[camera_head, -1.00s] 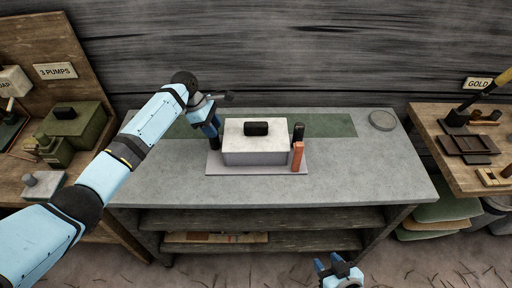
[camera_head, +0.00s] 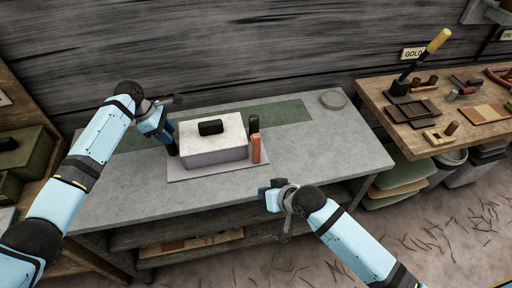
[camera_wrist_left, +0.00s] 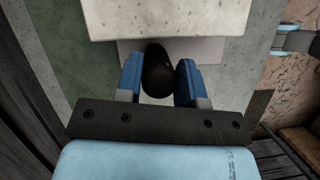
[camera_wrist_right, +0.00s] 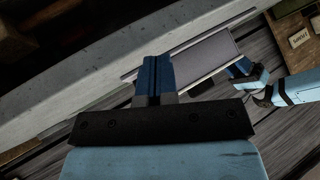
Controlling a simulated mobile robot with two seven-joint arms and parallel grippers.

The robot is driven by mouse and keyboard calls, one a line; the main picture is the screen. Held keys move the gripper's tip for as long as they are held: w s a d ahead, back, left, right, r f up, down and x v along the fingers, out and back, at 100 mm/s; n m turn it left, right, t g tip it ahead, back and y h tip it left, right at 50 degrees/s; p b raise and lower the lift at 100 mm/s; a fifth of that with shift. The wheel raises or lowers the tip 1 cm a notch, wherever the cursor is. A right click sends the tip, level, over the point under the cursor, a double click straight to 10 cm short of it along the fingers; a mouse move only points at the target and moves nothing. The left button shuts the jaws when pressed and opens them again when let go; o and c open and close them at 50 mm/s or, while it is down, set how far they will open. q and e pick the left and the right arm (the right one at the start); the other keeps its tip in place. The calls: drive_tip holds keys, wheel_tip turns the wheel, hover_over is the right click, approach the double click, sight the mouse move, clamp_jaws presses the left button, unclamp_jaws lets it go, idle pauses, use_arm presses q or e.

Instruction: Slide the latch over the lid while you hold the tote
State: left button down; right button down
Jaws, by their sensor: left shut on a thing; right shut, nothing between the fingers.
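The tote (camera_head: 215,156) is a pale grey box with a lighter lid (camera_head: 190,140) and a black lid knob (camera_head: 211,128). It stands upright on a thin grey plate (camera_head: 190,176) on the bench. An orange latch (camera_head: 256,151) stands upright at its right end, beside a black grip (camera_head: 254,122). My left gripper (camera_head: 164,137) is shut on the black grip at the tote's left end; in the left wrist view this grip (camera_wrist_left: 157,66) sits between the blue fingers. My right gripper (camera_head: 270,196) is shut and empty at the bench's front edge, apart from the latch.
The grey bench top (camera_head: 340,150) is clear to the right of the tote. A green strip (camera_head: 285,112) lies behind it, with a round grey disc (camera_head: 333,99) at the back right. A wooden side table (camera_head: 440,130) with tools stands further right.

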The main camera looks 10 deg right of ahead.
sight(255, 146)
use_arm(q)
drive_tip(key=shift+f, duration=0.1)
use_arm(e)
drive_tip(key=w+d+r+m+g+h, duration=0.1)
drive_tip(key=w+d+r+g+h, duration=0.15)
drive_tip(key=w+r, duration=0.55)
drive_tip(key=w+d+r+m+g+h, duration=0.1)
drive_tip(key=w+d+r+g+h, duration=0.3)
drive_tip(key=r, duration=0.6)
wheel_tip(255, 146, down, 9)
drive_tip(key=w+a+t+y, duration=0.1)
drive_tip(key=a+y, duration=0.1)
drive_tip(key=shift+a+f, duration=0.15)
drive_tip(key=shift+w+a+t, duration=0.1)
drive_tip(key=shift+t, duration=0.15)
idle(1.0)
drive_tip(key=a, duration=0.5)
idle(0.8)
drive_tip(key=shift+d, duration=0.1)
